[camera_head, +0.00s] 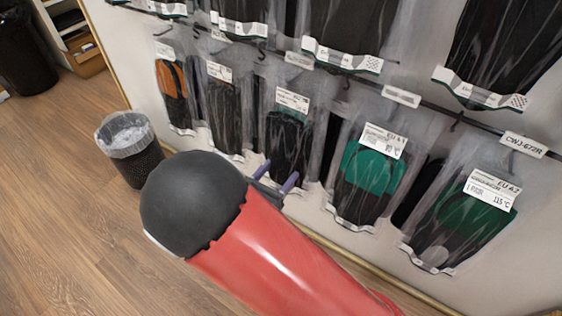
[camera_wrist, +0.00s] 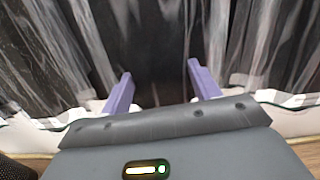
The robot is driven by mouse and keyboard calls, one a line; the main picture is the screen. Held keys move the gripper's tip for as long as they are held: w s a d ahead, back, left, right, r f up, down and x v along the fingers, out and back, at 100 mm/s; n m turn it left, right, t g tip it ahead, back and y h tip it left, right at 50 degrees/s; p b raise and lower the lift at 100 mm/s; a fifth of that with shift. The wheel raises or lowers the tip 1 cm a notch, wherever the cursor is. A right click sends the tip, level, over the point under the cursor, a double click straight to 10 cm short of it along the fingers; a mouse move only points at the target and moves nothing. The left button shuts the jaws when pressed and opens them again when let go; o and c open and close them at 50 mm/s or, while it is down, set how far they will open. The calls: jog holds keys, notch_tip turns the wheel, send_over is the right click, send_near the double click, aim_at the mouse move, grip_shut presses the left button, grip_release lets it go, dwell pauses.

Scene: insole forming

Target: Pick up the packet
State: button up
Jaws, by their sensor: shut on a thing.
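The packet (camera_head: 289,138) is a clear bag with dark insoles and a white label. It hangs in the middle of the lower row on the wall. My gripper (camera_head: 279,174) has its two purple fingers at the packet's lower part, shut on it. In the wrist view, dark, shiny, creased film of the packet (camera_wrist: 150,55) fills the space between the fingers of my gripper (camera_wrist: 160,72). The packet's top and hook are out of the wrist view. My red arm with its dark end hides the floor below.
Similar packets hang close on both sides: a dark one (camera_head: 223,115) and an orange one (camera_head: 172,90) at left, green ones (camera_head: 368,178) at right. More packets (camera_head: 345,35) hang above. A mesh waste bin (camera_head: 140,165) stands left of my arm. The wooden floor (camera_head: 60,190) at left is clear.

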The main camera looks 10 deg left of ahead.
jog(key=shift+r, duration=0.55)
jog(key=shift+s+a+r, duration=0.1)
jog(key=shift+s+r, duration=0.1)
jog(key=shift+r, duration=0.05)
jog(key=v, duration=1.7)
jog(key=shift+s, duration=0.3)
jog(key=shift+f+p, duration=0.1)
jog(key=shift+p, duration=0.2)
